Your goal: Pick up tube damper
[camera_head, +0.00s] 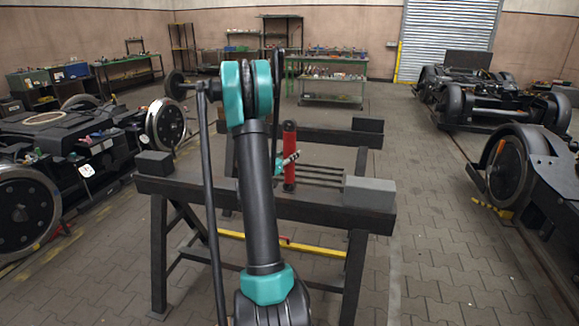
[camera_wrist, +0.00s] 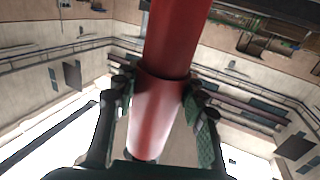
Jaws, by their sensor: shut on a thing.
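The red tube damper (camera_head: 289,145) is upright over the dark trestle stand (camera_head: 330,207), just right of my arm in the head view. My gripper (camera_head: 283,164) is at the damper's middle, partly hidden behind my arm. In the wrist view the damper (camera_wrist: 178,35) runs from the top edge down between the two fingers. The fingers of my gripper (camera_wrist: 158,82) are shut on it, one on each side. I cannot tell whether its lower end touches the stand.
A grey block (camera_head: 369,193) sits on the stand's right end and a dark block (camera_head: 154,164) on its left. Bogies stand left (camera_head: 60,150) and right (camera_head: 480,95). A green workbench (camera_head: 330,85) is behind. Paved floor right of the stand is clear.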

